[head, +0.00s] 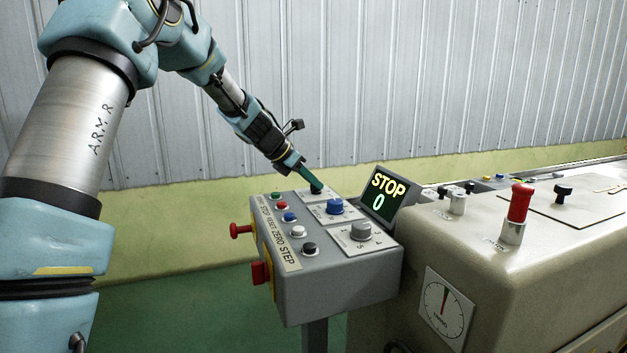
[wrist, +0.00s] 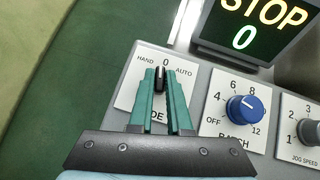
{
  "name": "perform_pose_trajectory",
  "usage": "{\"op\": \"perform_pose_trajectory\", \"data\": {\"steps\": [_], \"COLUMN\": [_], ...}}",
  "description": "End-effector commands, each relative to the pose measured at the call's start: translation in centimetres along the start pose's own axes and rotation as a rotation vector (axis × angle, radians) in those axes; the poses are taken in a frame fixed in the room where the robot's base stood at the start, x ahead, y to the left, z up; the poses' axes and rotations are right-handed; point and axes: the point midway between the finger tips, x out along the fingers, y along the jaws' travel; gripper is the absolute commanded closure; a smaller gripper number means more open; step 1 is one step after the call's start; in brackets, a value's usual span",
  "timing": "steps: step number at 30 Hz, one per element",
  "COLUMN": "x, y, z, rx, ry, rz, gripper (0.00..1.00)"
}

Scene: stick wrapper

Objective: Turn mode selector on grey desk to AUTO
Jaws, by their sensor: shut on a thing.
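The mode selector is a small black knob (wrist: 161,80) on a white plate (wrist: 126,98) marked HAND, 0 and AUTO. In the wrist view its pale pointer line faces about at 0, with AUTO to the right. My gripper (wrist: 162,75) has its two green fingers on either side of the knob, shut on it. In the head view my gripper (head: 315,187) reaches down to the far corner of the grey desk (head: 340,285), and its fingers largely hide the knob there. Part of the plate's lower lettering is covered by the fingers in the wrist view.
A blue batch knob (wrist: 244,108) and a grey jog speed knob (wrist: 309,131) sit to the right. A display (head: 388,195) reads STOP 0. Several push buttons line the desk's left side, with red knobs (head: 240,230) on its side. A beige machine (head: 500,270) stands right.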

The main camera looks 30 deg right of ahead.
Motion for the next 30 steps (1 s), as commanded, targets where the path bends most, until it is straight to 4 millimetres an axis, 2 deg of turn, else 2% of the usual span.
{"op": "perform_pose_trajectory", "data": {"steps": [10,30], "x": [-0.38,0.24], "y": [0.47,0.9], "z": [0.43,0.42], "rx": [0.229,0.633], "ry": [0.001,0.002], "rz": [-0.236,-0.634], "gripper": [1.0,1.0]}}
